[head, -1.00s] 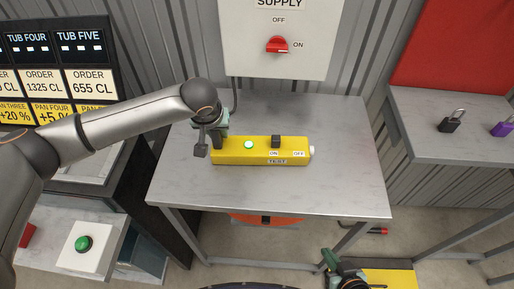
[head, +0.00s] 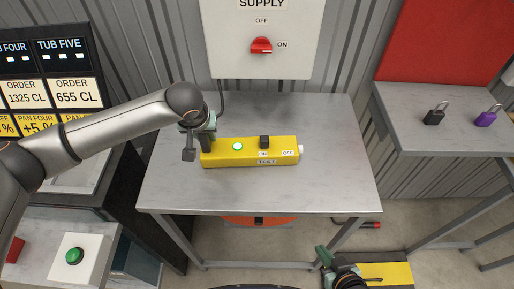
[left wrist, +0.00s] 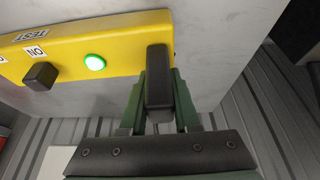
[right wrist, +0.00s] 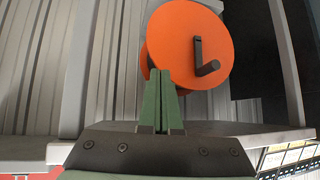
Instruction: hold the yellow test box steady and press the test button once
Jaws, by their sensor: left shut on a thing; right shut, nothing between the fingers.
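The yellow test box (head: 222,157) lies on the grey table, with a lit green lamp (head: 237,146), a black switch (head: 264,141) between ON and OFF labels, and a TEST label on its front. A white button-like knob (head: 300,149) sticks out of its right end. My left gripper (head: 207,141) is at the box's left end, shut on its upright black handle (left wrist: 158,75). My right gripper (head: 322,254) is low in front of the table, shut and empty, apart from the box. In the right wrist view, its fingers (right wrist: 162,76) point toward an orange reel.
The grey table (head: 335,190) is clear around the box. The orange reel (right wrist: 185,50) is under it. A supply panel with a red switch (head: 262,46) hangs behind. Padlocks (head: 434,114) lie on a side table at right. A green button (head: 74,256) is at lower left.

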